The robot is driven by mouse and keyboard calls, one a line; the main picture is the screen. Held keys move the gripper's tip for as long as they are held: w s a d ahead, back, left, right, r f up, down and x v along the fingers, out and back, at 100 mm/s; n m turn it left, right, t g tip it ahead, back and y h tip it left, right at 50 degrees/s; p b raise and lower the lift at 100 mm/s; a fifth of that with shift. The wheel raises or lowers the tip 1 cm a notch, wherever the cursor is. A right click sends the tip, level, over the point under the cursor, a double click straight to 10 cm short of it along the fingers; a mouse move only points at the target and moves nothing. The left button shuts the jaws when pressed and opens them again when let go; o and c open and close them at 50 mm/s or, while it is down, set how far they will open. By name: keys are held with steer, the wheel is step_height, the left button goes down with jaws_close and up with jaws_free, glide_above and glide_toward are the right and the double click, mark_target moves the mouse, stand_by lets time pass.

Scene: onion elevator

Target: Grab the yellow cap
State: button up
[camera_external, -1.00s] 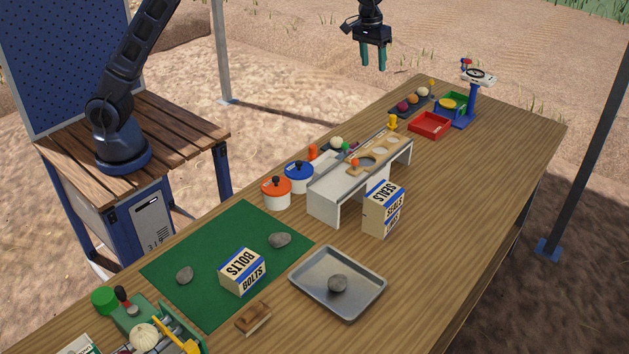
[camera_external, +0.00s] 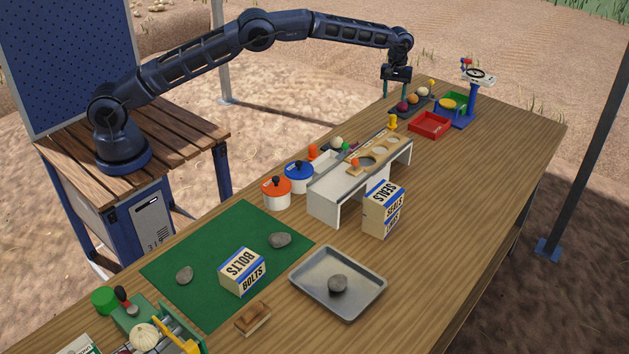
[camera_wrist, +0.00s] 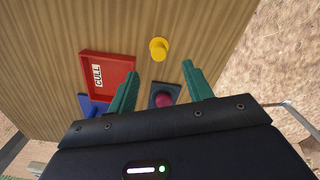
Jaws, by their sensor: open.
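The yellow cap (camera_external: 392,122) shows at the far end of the white stand (camera_external: 325,195). In the wrist view, the yellow cap (camera_wrist: 158,48) looks like a round disc with a knob, beyond my fingertips and roughly between their lines. My gripper (camera_external: 395,92) is open and empty, above the far edge of the table by the dark tray of balls. In the wrist view my gripper (camera_wrist: 160,76) has its two green fingers spread, apart from the cap. A dark red ball (camera_wrist: 164,100) shows between the fingers, lower down.
A red tray (camera_external: 430,125) marked CULL in the wrist view (camera_wrist: 106,72) lies near the cap. A blue post with a round head (camera_external: 474,98) stands behind it. A dark tray (camera_external: 425,101) holds several balls. The table's right side is clear.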

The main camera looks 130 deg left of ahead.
mark_target(393, 115)
step_height(393, 115, down, 6)
steer(key=shift+a+r, duration=0.1)
steer(key=shift+r, duration=0.15)
steer(key=shift+a+f, duration=0.2)
steer(key=shift+f, duration=1.15)
steer(key=shift+a+f, duration=0.15)
steer(key=shift+f, duration=1.2)
steer(key=c, duration=1.1)
steer(key=shift+o, duration=0.2)
steer(key=shift+r, duration=0.1)
